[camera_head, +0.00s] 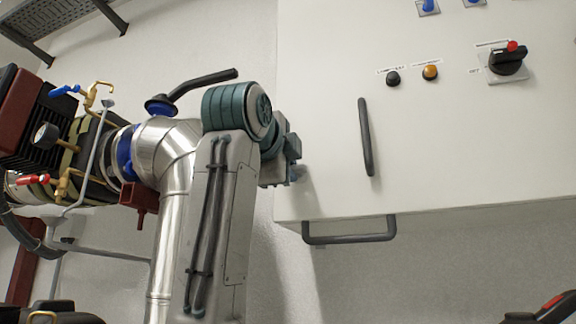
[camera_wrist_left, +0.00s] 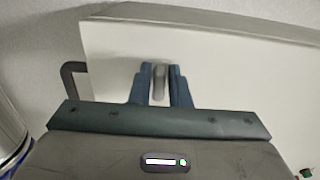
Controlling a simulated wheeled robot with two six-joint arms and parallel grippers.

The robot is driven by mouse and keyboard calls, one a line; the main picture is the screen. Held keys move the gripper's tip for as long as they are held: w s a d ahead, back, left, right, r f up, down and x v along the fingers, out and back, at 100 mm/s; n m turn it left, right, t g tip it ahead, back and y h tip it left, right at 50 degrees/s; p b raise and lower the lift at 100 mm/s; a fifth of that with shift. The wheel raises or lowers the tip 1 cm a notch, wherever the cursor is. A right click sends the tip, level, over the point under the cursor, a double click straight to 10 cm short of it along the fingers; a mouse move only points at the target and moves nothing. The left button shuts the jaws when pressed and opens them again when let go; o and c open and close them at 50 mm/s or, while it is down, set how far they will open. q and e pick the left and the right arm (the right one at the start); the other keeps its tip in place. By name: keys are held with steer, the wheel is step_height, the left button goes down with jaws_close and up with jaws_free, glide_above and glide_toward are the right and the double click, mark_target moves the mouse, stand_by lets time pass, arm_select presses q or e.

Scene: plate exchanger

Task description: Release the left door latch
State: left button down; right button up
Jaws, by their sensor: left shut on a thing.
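A large white cabinet (camera_head: 330,110) fills the right half of the head view, with a dark vertical handle (camera_head: 366,137) on its front. My left gripper (camera_head: 292,158) is at the cabinet's left edge. In the left wrist view, its two blue-grey fingers (camera_wrist_left: 162,88) are shut on a small grey upright latch (camera_wrist_left: 160,82) against a white cabinet face (camera_wrist_left: 112,62). In the head view the latch is hidden behind my gripper and the cabinet edge. My right gripper is not in view.
A dark bracket handle (camera_head: 350,238) hangs under the cabinet and shows at left in the wrist view (camera_wrist_left: 70,82). Buttons and a rotary switch (camera_head: 508,62) sit upper right.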

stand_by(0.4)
arm_select(q)
steer(key=c, duration=1.5)
jaws_free()
steer(key=shift+o, duration=0.2)
steer(key=v, duration=1)
steer(key=shift+s, duration=0.4)
steer(key=shift+a, duration=0.1)
